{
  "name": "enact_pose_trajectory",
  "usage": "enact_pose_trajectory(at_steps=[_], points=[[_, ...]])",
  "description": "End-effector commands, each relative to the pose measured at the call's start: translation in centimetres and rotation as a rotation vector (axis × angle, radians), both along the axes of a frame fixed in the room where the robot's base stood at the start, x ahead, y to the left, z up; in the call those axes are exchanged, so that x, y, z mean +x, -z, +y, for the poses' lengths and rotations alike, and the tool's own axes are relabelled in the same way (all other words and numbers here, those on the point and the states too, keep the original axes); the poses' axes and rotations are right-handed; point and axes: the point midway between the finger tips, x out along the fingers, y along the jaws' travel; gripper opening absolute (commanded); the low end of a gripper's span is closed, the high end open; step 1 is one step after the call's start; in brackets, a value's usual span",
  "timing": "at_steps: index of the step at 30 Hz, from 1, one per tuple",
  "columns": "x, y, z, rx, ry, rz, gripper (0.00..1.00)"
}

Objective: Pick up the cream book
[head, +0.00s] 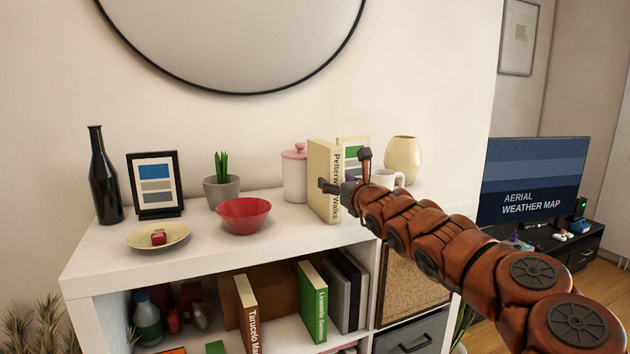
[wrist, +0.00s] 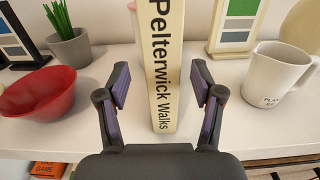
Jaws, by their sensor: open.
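The cream book (head: 322,178) stands upright on the white shelf top, its spine reading "Pelterwick Walks" facing the front. In the wrist view the book (wrist: 164,70) rises between my two fingers. My gripper (head: 345,172) is open at the book's spine in the head view. In the wrist view my gripper (wrist: 163,95) has one finger on each side of the spine, with a visible gap on both sides. The book's lower front edge rests on the shelf top. Its far part is hidden behind the spine in the wrist view.
A white mug (wrist: 272,80) stands close to the right of the book, and a red bowl (wrist: 38,92) to the left. A pink-lidded jar (head: 295,178), a picture frame (head: 353,150) and a cream vase (head: 403,160) stand nearby. Bare shelf top (head: 290,232) lies in front.

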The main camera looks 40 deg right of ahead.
Motion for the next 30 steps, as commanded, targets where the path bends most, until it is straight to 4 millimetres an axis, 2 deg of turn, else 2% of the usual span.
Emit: enact_pose_trajectory(at_steps=[9, 14, 30], points=[[2.4, -0.2, -0.1, -0.004, -0.011, 0.0, 0.67], [3.1, -0.3, -0.3, -0.005, -0.012, -0.002, 0.67], [6.8, -0.1, -2.1, -0.008, -0.007, 0.004, 0.67]])
